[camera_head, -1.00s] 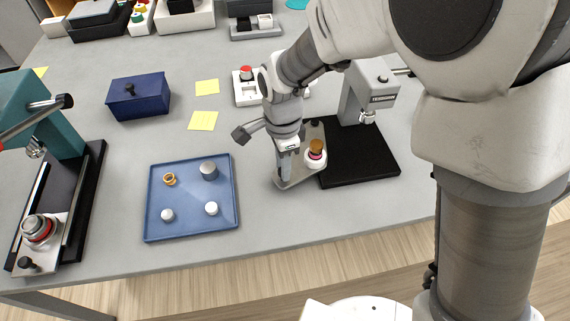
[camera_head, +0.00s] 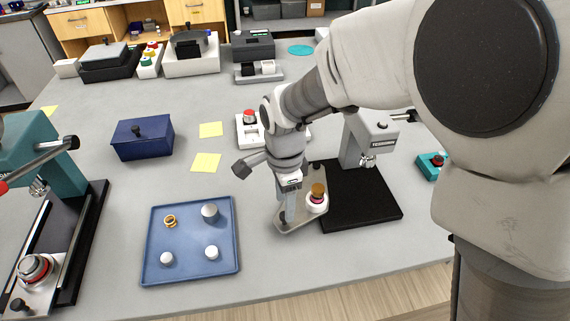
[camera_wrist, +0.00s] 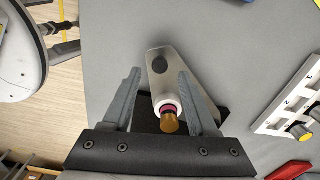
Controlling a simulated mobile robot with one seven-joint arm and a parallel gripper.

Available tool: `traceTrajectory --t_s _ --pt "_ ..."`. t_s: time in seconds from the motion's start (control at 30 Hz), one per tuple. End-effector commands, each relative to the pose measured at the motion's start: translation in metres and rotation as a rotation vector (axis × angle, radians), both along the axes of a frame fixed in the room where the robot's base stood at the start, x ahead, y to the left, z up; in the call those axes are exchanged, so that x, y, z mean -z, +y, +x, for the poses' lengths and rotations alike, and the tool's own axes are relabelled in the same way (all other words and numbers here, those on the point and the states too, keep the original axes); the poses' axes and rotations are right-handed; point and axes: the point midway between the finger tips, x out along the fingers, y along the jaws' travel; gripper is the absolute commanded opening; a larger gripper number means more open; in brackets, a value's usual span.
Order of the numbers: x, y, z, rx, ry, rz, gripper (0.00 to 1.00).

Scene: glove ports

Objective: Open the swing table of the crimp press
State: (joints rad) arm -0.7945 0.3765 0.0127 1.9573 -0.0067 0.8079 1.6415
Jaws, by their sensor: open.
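The grey press (camera_head: 371,140) stands on a black base (camera_head: 365,205) right of centre in the head view. Its flat metal swing table (camera_head: 296,222) sticks out to the left of the base, angled toward the front. A white cup (camera_head: 316,204) with a pink ring and an orange-brown top sits on the table beside the base.
A blue tray (camera_head: 152,235) with small round parts lies left of the swing table. A teal press (camera_head: 62,170) stands at far left. A navy box (camera_head: 143,140) and a white switch panel (camera_head: 246,133) lie behind. Bare grey tabletop lies in front of the swing table.

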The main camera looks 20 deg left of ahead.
Motion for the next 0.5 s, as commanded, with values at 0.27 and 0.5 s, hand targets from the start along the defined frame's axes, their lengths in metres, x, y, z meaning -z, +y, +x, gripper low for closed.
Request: traceTrajectory --t_s 0.27,0.5 --pt "-0.072 0.001 0.001 0.000 -0.005 0.006 0.59" --pt "-0.121 0.000 0.001 0.000 -0.004 0.003 0.59"
